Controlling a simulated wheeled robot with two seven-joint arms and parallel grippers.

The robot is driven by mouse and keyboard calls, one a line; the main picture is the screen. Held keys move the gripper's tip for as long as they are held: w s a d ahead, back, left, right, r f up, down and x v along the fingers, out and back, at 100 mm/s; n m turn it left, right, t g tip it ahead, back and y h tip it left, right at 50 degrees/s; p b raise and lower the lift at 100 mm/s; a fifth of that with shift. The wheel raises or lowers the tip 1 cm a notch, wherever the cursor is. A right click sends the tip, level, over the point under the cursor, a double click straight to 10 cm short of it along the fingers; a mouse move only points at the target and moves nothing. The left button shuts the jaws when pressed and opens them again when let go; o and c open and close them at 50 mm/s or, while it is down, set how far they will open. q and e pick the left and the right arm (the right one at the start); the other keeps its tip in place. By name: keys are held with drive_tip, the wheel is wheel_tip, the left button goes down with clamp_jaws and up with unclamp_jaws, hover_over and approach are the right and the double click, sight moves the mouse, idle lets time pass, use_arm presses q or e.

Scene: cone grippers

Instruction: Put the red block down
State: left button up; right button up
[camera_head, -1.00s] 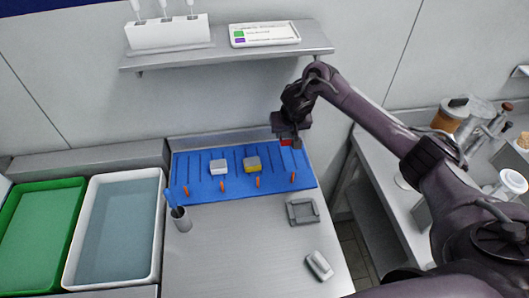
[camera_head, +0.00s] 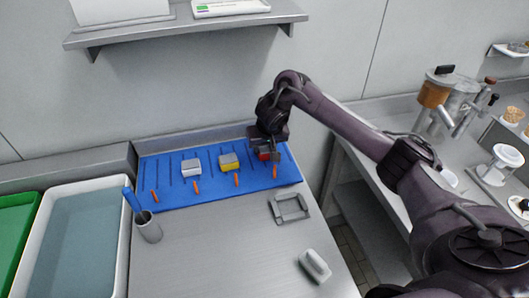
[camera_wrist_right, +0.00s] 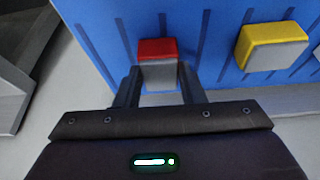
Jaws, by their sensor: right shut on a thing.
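My right gripper (camera_head: 266,149) is shut on the red block (camera_head: 264,156) over the right part of the blue mat (camera_head: 210,196). In the right wrist view, the red top of the block (camera_wrist_right: 158,48) and its grey lower part show between the two fingers (camera_wrist_right: 160,85). The block looks upright, low over the mat; I cannot tell whether it touches it. The yellow block (camera_head: 230,162) and the white block (camera_head: 191,167) stand on the mat to its left. The yellow block also shows in the wrist view (camera_wrist_right: 272,45). My left gripper is out of view.
The mat has dark lines and several orange marks. A grey square frame (camera_head: 289,208) and a pale block-like object (camera_head: 315,266) lie in front of it. A cup with a blue tool (camera_head: 147,227) stands left, beside a white tub (camera_head: 34,270). The counter's middle is clear.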

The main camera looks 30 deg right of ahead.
drive_tip(key=shift+r, duration=0.2)
drive_tip(key=shift+s, duration=0.1)
drive_tip(key=shift+f, duration=0.2)
drive_tip(key=o, duration=1)
drive_tip(key=shift+r, duration=0.3)
drive_tip(key=p+v, duration=0.7)
drive_tip(key=v, duration=0.4)
drive_tip(key=shift+s+r+p, duration=0.2)
drive_tip(key=shift+r+p, duration=0.1)
drive_tip(key=shift+r, duration=0.05)
